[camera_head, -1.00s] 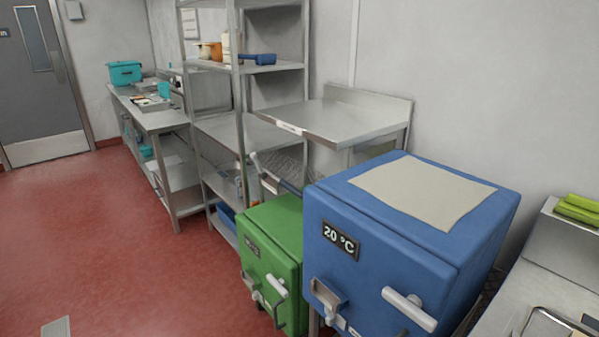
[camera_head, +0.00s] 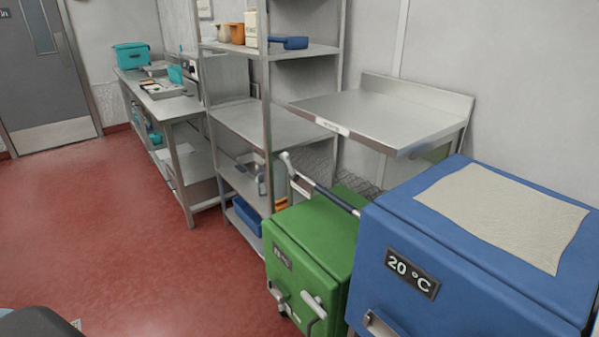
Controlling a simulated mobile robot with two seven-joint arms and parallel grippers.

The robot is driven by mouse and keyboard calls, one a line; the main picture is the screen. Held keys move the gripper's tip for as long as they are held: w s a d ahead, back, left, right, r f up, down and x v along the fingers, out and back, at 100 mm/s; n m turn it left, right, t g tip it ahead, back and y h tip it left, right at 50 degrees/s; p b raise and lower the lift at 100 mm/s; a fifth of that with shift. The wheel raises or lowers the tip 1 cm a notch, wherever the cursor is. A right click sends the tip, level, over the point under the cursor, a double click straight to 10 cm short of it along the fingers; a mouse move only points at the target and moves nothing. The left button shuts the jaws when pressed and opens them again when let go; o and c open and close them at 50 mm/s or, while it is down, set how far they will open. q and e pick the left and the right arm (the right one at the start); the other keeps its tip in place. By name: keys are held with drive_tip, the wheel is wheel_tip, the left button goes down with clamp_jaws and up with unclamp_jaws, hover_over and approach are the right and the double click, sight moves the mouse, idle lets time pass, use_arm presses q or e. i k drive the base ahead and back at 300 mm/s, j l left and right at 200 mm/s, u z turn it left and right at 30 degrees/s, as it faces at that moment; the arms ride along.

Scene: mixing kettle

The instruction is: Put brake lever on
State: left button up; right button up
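I cannot make out a brake lever for certain in the head view. A green insulated box (camera_head: 312,240) with pale latch handles on its front stands at the lower middle. A larger blue insulated box (camera_head: 470,255) marked 20 °C stands to its right, cut off by the lower edge. A pale and dark handle bar (camera_head: 325,190) rises behind the green box, its right end hidden by the blue box. What is under both boxes is hidden or out of view. Neither of my grippers is in view.
A steel rack (camera_head: 268,120) and an empty steel table (camera_head: 385,115) stand behind the boxes. A long steel bench (camera_head: 165,108) with teal containers runs toward the grey door (camera_head: 35,75). The red floor (camera_head: 120,235) at left is clear. A dark rounded shape shows at bottom left.

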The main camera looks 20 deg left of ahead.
sight(286, 156)
drive_tip(key=i+j, duration=0.15)
drive_tip(key=j, duration=0.2)
drive_tip(key=i+j+z, duration=0.1)
drive_tip(key=j, duration=0.25)
drive_tip(key=i+j+z, duration=0.1)
drive_tip(key=j, duration=0.25)
drive_tip(key=i+j, duration=0.15)
drive_tip(key=j, duration=0.2)
drive_tip(key=i+j+z, duration=0.1)
drive_tip(key=j, duration=0.25)
drive_tip(key=i+j, duration=0.1)
drive_tip(key=j, duration=0.35)
drive_tip(key=i+j, duration=0.15)
drive_tip(key=j, duration=0.3)
drive_tip(key=i+j, duration=0.1)
drive_tip(key=j, duration=0.35)
drive_tip(key=i+j, duration=0.15)
drive_tip(key=j, duration=0.35)
